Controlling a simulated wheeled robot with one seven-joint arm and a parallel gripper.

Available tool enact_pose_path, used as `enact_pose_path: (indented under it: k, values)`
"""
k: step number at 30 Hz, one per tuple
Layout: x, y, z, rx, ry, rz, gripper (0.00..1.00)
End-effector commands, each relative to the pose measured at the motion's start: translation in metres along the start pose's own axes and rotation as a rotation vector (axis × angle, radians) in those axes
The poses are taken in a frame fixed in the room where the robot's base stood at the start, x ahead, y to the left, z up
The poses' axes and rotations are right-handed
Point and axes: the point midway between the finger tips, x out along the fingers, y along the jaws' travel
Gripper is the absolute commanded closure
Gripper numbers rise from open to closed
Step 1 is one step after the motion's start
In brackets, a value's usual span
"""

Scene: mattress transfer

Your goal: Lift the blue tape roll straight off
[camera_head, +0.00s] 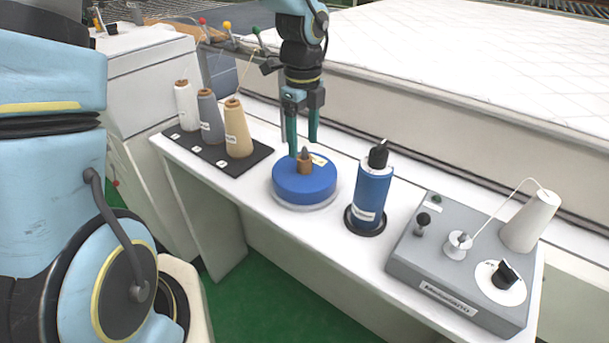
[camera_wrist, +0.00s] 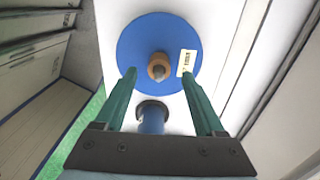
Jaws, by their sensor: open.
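The blue tape roll (camera_head: 304,182) lies flat on a light round base on the narrow white table. A brown core with a dark peg tip (camera_head: 305,160) stands up through its middle. My gripper (camera_head: 302,148) points down above the roll, its two green fingers apart and empty, with the tips close to the height of the peg top. In the wrist view the roll (camera_wrist: 140,35) shows as a blue disc with a pale label, beyond the open fingertips of my gripper (camera_wrist: 160,72). I cannot tell the exact gap between fingertips and roll.
A blue cylinder (camera_head: 373,195) with a black top stands close right of the roll. Thread cones (camera_head: 238,130) stand on a black mat (camera_head: 245,160) to the left. A grey winder box (camera_head: 440,262) with a white cone is at right. The quilted mattress (camera_head: 470,60) lies behind.

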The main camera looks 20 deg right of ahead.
Motion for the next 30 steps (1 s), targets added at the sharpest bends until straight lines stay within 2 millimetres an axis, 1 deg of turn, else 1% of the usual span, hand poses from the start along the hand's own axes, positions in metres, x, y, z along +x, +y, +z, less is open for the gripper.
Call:
enact_pose_path:
  k: [2,7,10,14,20,30]
  values:
    - [0.006,0.001,-0.002,0.000,0.002,0.003,0.29]
    - [0.031,0.002,-0.006,0.002,0.002,0.006,0.29]
    - [0.044,0.002,-0.005,-0.001,0.002,0.004,0.29]
    - [0.051,0.001,-0.005,-0.001,0.001,0.001,0.29]
    - [0.051,0.001,-0.005,-0.001,0.000,0.000,0.30]
    - [0.051,0.001,-0.005,-0.002,0.000,0.000,0.68]
